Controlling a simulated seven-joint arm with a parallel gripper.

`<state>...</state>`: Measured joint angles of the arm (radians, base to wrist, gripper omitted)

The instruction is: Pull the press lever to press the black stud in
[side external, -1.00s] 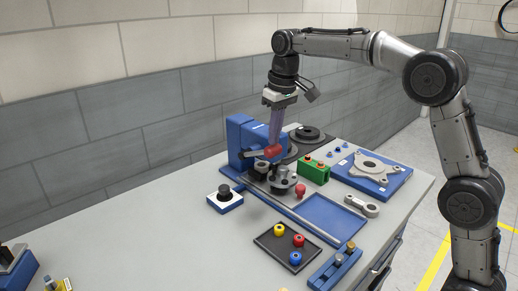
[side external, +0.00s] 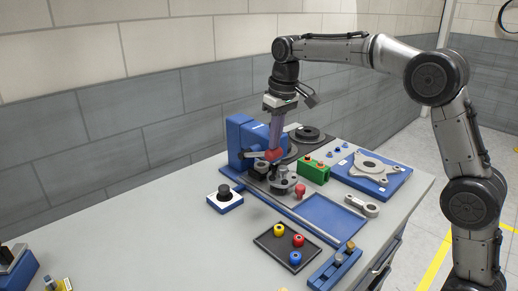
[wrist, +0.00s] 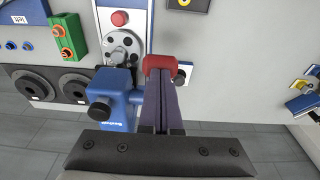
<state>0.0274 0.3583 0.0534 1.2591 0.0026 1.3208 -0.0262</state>
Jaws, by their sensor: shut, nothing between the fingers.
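The blue press (side external: 240,136) stands at the back of the bench against the wall side. Its lever ends in a red handle (side external: 273,156), which also shows in the wrist view (wrist: 159,63). My gripper (side external: 275,145) is shut, with its fingers pointing down and their tips at the red handle, seemingly touching it from above. Nothing shows between the fingers. Below the press sits a grey round part (wrist: 122,46) with several holes. I cannot make out the black stud clearly; the press and lever partly hide that area.
A red knob (side external: 300,189) stands beside the grey part. A green block (side external: 313,171), dark round discs (side external: 306,134), a blue plate with a grey bracket (side external: 370,168) and a black tray with coloured pieces (side external: 270,242) lie around.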

